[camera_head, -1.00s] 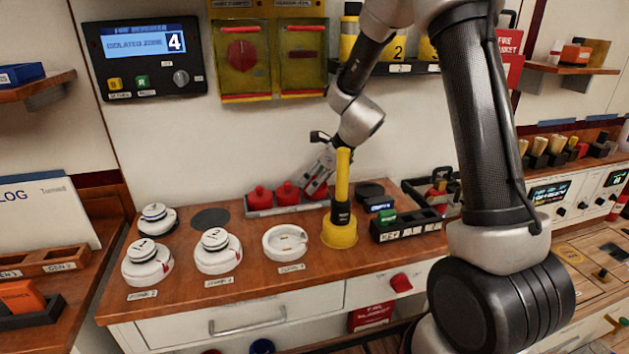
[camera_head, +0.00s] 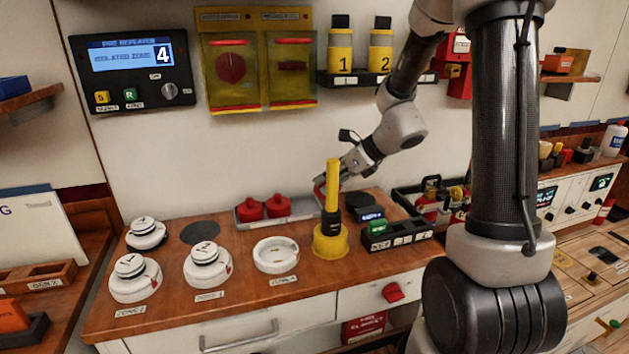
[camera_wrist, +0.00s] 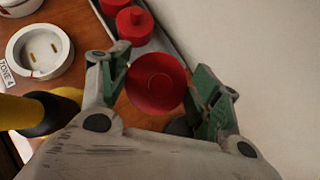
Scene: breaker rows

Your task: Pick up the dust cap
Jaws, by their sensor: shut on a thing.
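A round red dust cap (camera_wrist: 155,82) sits between the two green-padded fingers of my gripper (camera_wrist: 160,88) in the wrist view. My gripper is shut on it. In the head view my gripper (camera_head: 326,182) is above the right end of the grey tray (camera_head: 300,214), partly hidden behind a yellow upright tool (camera_head: 332,187). Only a little red shows there, so the held cap is mostly hidden. Two other red dust caps, the left one (camera_head: 249,210) and the right one (camera_head: 278,206), stand in the tray.
The yellow tool with its wide base stands close in front of my gripper. White detectors (camera_head: 207,265) and an open white base (camera_head: 276,255) are to the left. A black key rack (camera_head: 396,236) is to the right. The wall rises behind the tray.

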